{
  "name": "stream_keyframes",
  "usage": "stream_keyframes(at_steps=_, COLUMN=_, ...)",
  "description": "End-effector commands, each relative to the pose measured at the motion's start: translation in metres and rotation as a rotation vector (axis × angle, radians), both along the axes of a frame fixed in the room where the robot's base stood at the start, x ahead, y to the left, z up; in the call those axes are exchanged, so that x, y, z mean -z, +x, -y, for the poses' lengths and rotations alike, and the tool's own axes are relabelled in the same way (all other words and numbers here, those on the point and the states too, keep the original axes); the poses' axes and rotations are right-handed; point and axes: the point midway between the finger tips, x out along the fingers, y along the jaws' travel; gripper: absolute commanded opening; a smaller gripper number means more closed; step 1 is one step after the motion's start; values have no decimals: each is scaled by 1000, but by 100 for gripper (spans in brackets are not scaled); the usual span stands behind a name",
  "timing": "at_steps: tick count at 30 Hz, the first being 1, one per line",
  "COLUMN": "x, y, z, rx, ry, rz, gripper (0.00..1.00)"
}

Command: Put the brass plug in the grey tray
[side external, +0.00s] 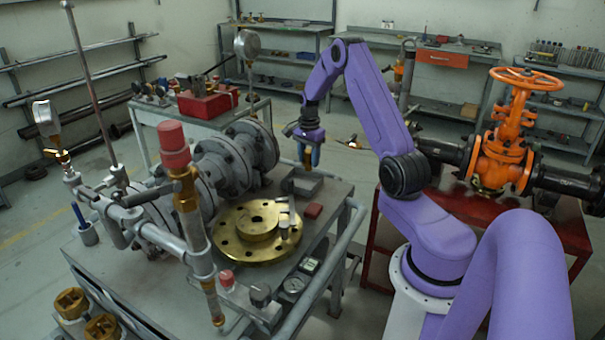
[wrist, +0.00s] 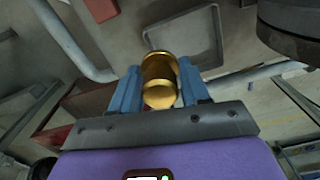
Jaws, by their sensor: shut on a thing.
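The brass plug (wrist: 159,72) is a shiny gold cylinder between the two blue fingers of my gripper (wrist: 160,68) in the wrist view. My gripper is shut on it. The grey tray (wrist: 219,36) is a shallow square tray with a raised rim, just beyond the fingertips in the wrist view. In the side view my gripper (side external: 308,156) points down above the grey tray (side external: 303,187) at the far right corner of the bench. The plug is mostly hidden by the fingers there. The plug appears above the tray, apart from it.
A red block (side external: 312,211) lies on the bench in front of the tray. A large brass flange (side external: 256,232) sits nearby, with grey pipework (side external: 225,163) to the left. A tubular rail (side external: 345,235) runs along the bench edge. An orange valve (side external: 502,150) stands at right.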

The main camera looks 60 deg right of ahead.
Motion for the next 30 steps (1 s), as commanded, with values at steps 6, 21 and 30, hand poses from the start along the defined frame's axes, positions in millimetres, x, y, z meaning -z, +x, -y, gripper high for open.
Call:
stream_keyframes(at_steps=6, x=31, y=21, z=16, rx=0, ry=0, rz=-1, gripper=3)
stream_keyframes(at_steps=21, x=61, y=41, z=31, rx=0, ry=0, rz=0, gripper=3)
stream_keyframes(at_steps=30, x=90, y=41, z=30, rx=0, ry=-1, rz=2, gripper=3)
